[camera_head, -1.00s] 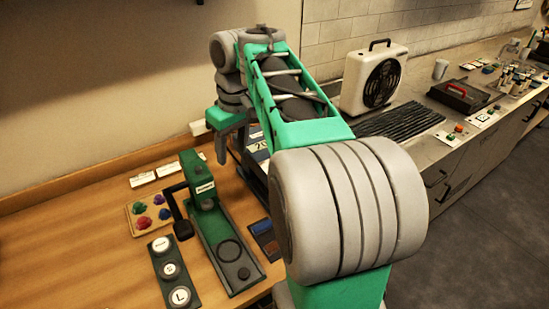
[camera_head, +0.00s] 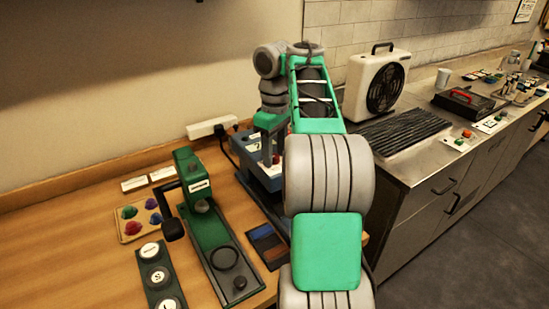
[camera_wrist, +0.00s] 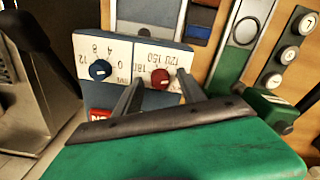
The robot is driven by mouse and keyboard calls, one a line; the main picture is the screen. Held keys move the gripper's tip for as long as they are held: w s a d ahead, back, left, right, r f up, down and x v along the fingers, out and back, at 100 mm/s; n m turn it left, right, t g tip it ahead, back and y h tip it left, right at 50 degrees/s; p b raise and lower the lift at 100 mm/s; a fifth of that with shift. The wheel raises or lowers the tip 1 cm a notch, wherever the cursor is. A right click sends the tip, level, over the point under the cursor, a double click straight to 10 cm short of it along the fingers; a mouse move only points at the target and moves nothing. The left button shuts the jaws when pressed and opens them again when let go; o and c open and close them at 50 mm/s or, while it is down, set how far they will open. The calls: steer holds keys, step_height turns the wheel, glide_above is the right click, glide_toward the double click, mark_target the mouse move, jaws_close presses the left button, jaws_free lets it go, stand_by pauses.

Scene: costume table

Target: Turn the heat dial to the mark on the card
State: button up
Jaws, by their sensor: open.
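A white dial panel (camera_wrist: 145,53) on a blue box (camera_head: 262,180) carries two dials. The red dial (camera_wrist: 160,79) has a scale with 120, 150 and 180 around it; the blue dial (camera_wrist: 100,70) has a scale with 8 and 12. My gripper (camera_wrist: 158,76) is open over the panel, its fingers on either side of the red dial in the wrist view. I cannot tell whether they touch it. In the head view my gripper (camera_head: 270,145) points down at the box, and my arm hides part of it. I cannot make out a card with a mark.
A green press (camera_head: 222,250) with a black handle stands left of the box. A power strip (camera_head: 212,127) is behind, and a fan heater (camera_head: 355,85) stands on the right counter.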

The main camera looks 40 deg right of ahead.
steer(key=shift+r, duration=0.1)
steer(key=shift+c, duration=0.5)
jaws_close()
steer(key=shift+n, duration=0.4)
steer(key=n, duration=0.4)
steer(key=n+p, duration=0.1)
steer(key=n, duration=0.3)
steer(key=shift+n, duration=0.4)
steer(key=n, duration=0.5)
steer(key=n+p, duration=0.1)
steer(key=n, duration=0.4)
